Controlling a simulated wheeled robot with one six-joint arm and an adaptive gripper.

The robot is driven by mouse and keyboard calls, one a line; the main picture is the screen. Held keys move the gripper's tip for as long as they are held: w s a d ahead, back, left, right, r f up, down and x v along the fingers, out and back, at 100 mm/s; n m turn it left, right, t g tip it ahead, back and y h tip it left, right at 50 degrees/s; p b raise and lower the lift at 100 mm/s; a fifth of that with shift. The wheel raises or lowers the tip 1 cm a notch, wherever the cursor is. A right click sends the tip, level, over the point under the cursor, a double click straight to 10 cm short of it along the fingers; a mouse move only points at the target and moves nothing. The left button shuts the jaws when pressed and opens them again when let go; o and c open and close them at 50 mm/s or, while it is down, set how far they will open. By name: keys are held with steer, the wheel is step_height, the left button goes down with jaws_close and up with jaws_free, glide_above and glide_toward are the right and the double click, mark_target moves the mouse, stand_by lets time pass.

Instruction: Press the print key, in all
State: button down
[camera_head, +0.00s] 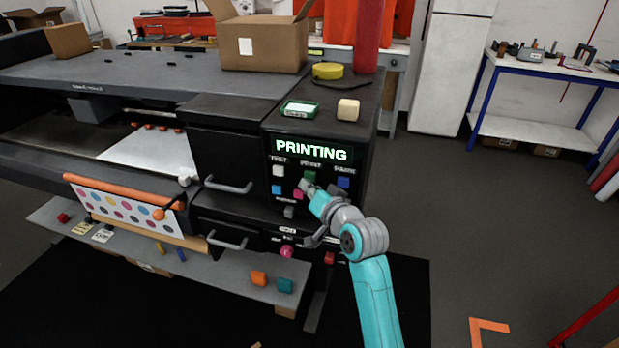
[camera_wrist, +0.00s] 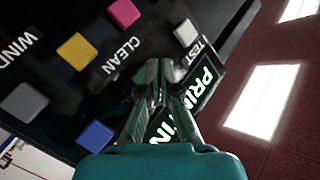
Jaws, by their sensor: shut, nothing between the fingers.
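The black control panel (camera_head: 257,200) has a lit display (camera_head: 311,150) that reads PRINTING in green. The green print key (camera_head: 310,176) shows under the PRINT label in the head view, just above my fingertips. I cannot tell whether the tips touch the key.
A white key (camera_head: 278,171) lies left of the print key and a blue key (camera_head: 343,182) right of it. A magenta key (camera_wrist: 123,13), a yellow key (camera_wrist: 76,52) and a grey key (camera_wrist: 24,103) are close by. A green box (camera_head: 299,109) and a pale block (camera_head: 348,110) stand on top.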

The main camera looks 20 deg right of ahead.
steer(key=shift+s+a, duration=0.1)
steer(key=shift+s+a, duration=0.75)
steer(key=shift+s, duration=0.25)
steer(key=shift+s+a, duration=0.7)
steer(key=shift+s, duration=0.3)
steer(key=shift+f, duration=0.1)
steer(key=s+f+n+h, duration=0.1)
steer(key=s+f, duration=0.8)
steer(key=s, duration=0.3)
steer(key=s+f+n+h, duration=0.1)
steer(key=s+f, duration=0.8)
steer(key=s, duration=0.4)
steer(key=s+r+n, duration=0.1)
steer(key=s+r, duration=0.1)
steer(key=s, duration=1.1)
steer(key=s+r+n+g, duration=0.1)
steer(key=s+r+n, duration=0.1)
steer(key=s, duration=1.1)
steer(key=shift+s+d+r+n+h, duration=0.15)
steer(key=shift+s+d+n+h, duration=0.15)
steer(key=shift+d, duration=0.05)
